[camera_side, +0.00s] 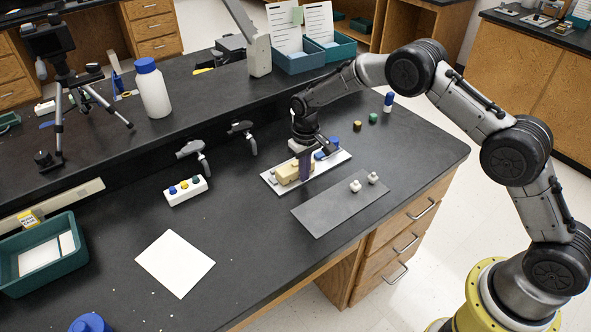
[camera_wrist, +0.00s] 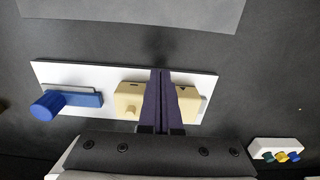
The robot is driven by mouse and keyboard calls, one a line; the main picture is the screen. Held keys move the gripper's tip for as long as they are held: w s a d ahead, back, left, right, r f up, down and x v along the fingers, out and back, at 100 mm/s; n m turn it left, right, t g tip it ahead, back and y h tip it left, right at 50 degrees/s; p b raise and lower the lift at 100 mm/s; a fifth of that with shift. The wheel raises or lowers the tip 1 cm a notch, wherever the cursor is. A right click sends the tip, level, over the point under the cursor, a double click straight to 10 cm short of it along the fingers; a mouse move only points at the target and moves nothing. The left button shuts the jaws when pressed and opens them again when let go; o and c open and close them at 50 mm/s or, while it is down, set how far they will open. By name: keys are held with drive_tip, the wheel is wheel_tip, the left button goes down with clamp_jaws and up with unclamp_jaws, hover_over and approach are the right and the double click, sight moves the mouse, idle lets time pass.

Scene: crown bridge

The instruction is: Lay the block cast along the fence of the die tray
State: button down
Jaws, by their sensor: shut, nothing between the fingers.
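The tan block cast (camera_side: 288,172) lies on the white die tray (camera_side: 268,176). In the wrist view the cast (camera_wrist: 128,98) shows on both sides of my fingers, with a small peg on its near side. The tray (camera_wrist: 50,72) also shows there. My gripper (camera_side: 304,172) is low over the tray, its dark purple fingers together and empty. In the wrist view the fingers (camera_wrist: 168,100) cross in front of the cast's middle and hide part of it; I cannot tell whether they touch it. A pale strip at the cast's right end may be the fence; this is unclear.
A blue bar with a round knob (camera_wrist: 47,105) sits at the tray's other end. A grey mat (camera_side: 325,210) with two small white pieces (camera_side: 355,186) lies in front. A white box with coloured buttons (camera_side: 185,191) and a paper sheet (camera_side: 175,262) lie left. Bare bench lies between them.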

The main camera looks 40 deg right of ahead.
drive_tip(key=shift+w, duration=1.25)
drive_tip(key=shift+s, duration=0.1)
drive_tip(key=shift+s, duration=0.65)
wheel_tip(320, 180, up, 7)
idle(0.3)
